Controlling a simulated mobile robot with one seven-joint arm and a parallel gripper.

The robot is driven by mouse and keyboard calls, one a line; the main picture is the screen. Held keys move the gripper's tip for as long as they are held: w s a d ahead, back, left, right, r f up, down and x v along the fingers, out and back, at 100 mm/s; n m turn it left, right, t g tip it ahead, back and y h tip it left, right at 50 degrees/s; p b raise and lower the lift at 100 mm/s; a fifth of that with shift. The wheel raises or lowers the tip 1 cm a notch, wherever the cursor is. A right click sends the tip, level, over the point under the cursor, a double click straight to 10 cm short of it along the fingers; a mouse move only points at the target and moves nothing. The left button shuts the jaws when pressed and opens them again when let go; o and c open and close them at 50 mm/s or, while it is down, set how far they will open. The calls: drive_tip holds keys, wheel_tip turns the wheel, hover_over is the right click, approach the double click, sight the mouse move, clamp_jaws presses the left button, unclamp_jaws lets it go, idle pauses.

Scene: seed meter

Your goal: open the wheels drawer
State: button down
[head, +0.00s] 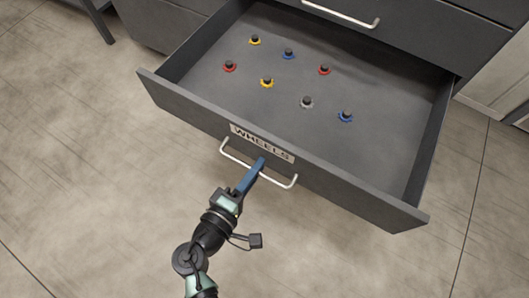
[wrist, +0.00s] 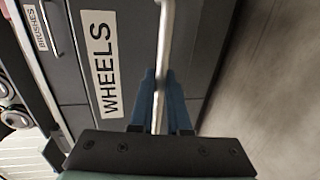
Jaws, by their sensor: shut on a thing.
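The wheels drawer (head: 340,178) is grey with a "WHEELS" label (head: 262,142) on its front. It stands pulled far out of the cabinet, and its inside shows in the head view. Its pale bar handle (head: 282,184) runs along the front below the label. My gripper (head: 259,168) has blue fingers shut on the handle near its middle. In the wrist view, the handle (wrist: 166,40) passes between the two blue fingers (wrist: 160,100), with the label (wrist: 101,62) to the left.
Several small wheels in red, blue, yellow and grey, such as a grey one (head: 307,102), lie spread in the drawer. Another drawer handle (head: 340,14) is above. A "BRUSHES" label (wrist: 36,27) shows in the wrist view. The floor (head: 90,190) in front is clear.

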drive_tip(key=shift+v, duration=0.9)
drive_tip(key=shift+f, duration=0.2)
drive_tip(key=c, duration=0.9)
unclamp_jaws()
drive_tip(key=p+v, duration=0.3)
drive_tip(key=v, duration=1)
drive_tip(key=shift+p, duration=0.35)
drive_tip(key=shift+a, duration=0.1)
